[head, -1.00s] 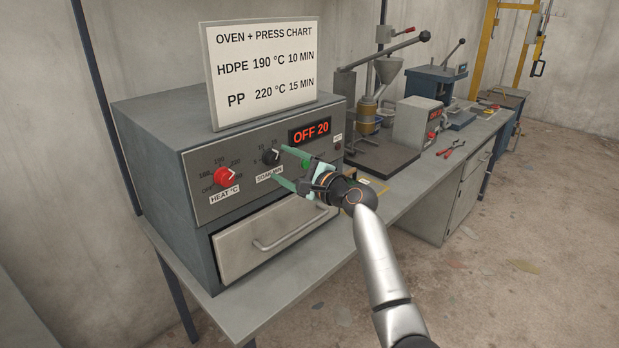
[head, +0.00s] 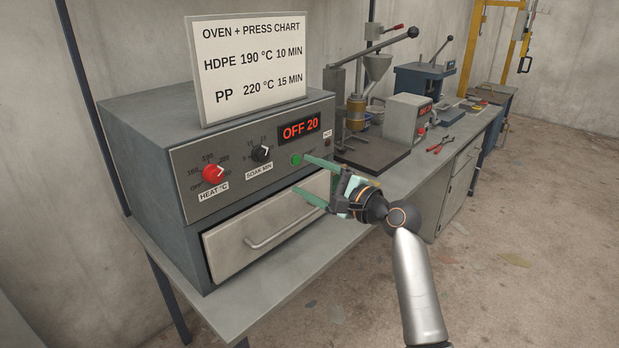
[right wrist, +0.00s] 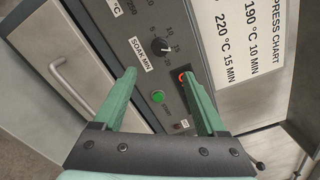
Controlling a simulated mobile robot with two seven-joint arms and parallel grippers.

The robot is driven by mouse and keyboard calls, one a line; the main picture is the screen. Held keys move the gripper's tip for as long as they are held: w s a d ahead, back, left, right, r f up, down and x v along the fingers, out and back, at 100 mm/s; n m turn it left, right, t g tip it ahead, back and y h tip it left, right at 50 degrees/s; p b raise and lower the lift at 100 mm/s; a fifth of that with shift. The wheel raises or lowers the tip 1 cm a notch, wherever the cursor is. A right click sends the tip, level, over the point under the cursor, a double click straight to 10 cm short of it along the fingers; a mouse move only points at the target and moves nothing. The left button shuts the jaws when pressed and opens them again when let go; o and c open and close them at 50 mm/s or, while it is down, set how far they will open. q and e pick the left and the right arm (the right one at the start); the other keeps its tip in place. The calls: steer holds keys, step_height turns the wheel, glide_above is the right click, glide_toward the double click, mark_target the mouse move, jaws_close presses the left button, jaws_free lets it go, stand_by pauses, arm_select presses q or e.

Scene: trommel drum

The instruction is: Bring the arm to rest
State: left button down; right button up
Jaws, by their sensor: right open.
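My right gripper (head: 301,175) is open and empty in front of the oven's face, with its green fingers pointing at the panel. It also shows in the right wrist view (right wrist: 158,76), where the green start button (right wrist: 158,97) appears between the fingers. In the head view the upper fingertip is beside the green button (head: 296,160); I cannot tell whether they touch. The black soak knob (head: 261,153) stands left of the gripper, clear of it. The red heat knob (head: 213,173) is further left. The display (head: 299,129) reads OFF 20. My left gripper is out of view.
The oven (head: 150,140) stands on a grey bench (head: 250,305), its drawer (head: 265,235) with a bar handle just below the gripper. A chart board (head: 250,65) stands on top. A lever press (head: 345,100) is to the right. Open floor lies in front of the bench.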

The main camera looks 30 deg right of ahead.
steer(key=s+a+f+n+g+h, duration=0.2)
steer(key=s+f+n, duration=0.2)
steer(key=f, duration=0.8)
steer(key=s+a+f+n+g+h, duration=0.15)
steer(key=s+f+n, duration=0.3)
steer(key=f, duration=0.75)
steer(key=s+a+f+n+g, duration=0.2)
steer(key=s+a+f+n, duration=0.2)
steer(key=s+f+n, duration=0.3)
steer(key=s+a+f+n+g, duration=0.2)
steer(key=s+a+f+n, duration=0.2)
steer(key=s, duration=1.2)
step_height(320, 180, down, 5)
steer(key=n, duration=0.2)
steer(key=shift+s+a+n, duration=0.25)
steer(key=shift+s+n, duration=0.05)
steer(key=shift+n, duration=0.05)
steer(key=shift+r, duration=0.1)
steer(key=shift+c, duration=0.3)
